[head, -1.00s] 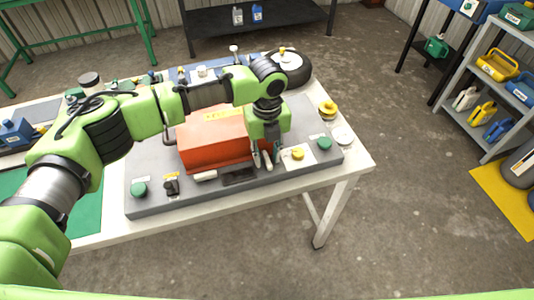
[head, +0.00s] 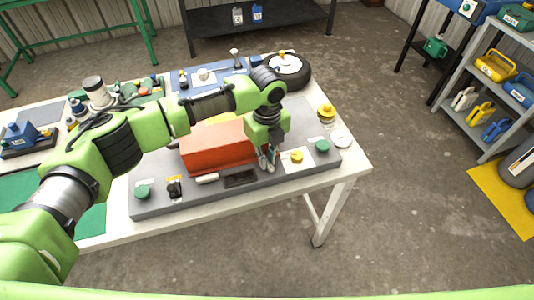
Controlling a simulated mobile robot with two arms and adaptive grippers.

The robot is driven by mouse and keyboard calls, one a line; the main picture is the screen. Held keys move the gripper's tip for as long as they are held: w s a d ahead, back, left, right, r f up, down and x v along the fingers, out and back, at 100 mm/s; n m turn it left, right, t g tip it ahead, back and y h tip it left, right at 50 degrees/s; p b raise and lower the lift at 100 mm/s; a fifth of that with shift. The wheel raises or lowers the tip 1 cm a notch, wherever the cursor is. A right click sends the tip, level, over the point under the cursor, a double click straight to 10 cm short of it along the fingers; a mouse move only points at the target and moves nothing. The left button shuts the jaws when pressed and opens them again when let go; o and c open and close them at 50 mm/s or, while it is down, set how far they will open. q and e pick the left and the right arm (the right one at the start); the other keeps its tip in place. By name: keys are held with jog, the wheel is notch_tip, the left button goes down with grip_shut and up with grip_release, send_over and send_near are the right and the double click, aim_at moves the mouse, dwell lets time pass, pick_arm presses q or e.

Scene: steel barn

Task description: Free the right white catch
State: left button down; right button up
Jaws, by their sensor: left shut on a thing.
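An orange-red box (head: 215,150) sits on a grey board on the white table. A small white catch (head: 207,179) shows low at the left of its front side. My left gripper (head: 267,162) points down at the right end of the box's front, fingers close together. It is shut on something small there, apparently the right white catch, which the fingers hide. My left arm crosses over the back of the box and hides part of its top. My right gripper is out of view.
The grey board (head: 150,207) also bears green knobs (head: 322,146), a yellow knob (head: 297,156) right of the gripper, and a black toggle (head: 174,188). A yellow-topped part (head: 326,112) and a wheel (head: 289,70) stand farther back.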

pick_arm(q)
jog(key=n+p, duration=0.3)
jog(key=shift+r+n, duration=0.25)
jog(key=shift+n, duration=0.15)
jog(key=n+p, duration=0.2)
jog(key=n, duration=0.1)
jog(key=shift+n+p, duration=0.3)
jog(key=shift+p, duration=0.05)
jog(key=n+p, duration=0.3)
jog(key=n, duration=0.1)
jog(key=shift+f+n+p, duration=0.15)
jog(key=shift+n+p, duration=0.55)
jog(key=shift+n, duration=0.7)
jog(key=shift+w, duration=0.1)
jog(key=c, duration=2.1)
grip_release()
notch_tip(320, 180, up, 12)
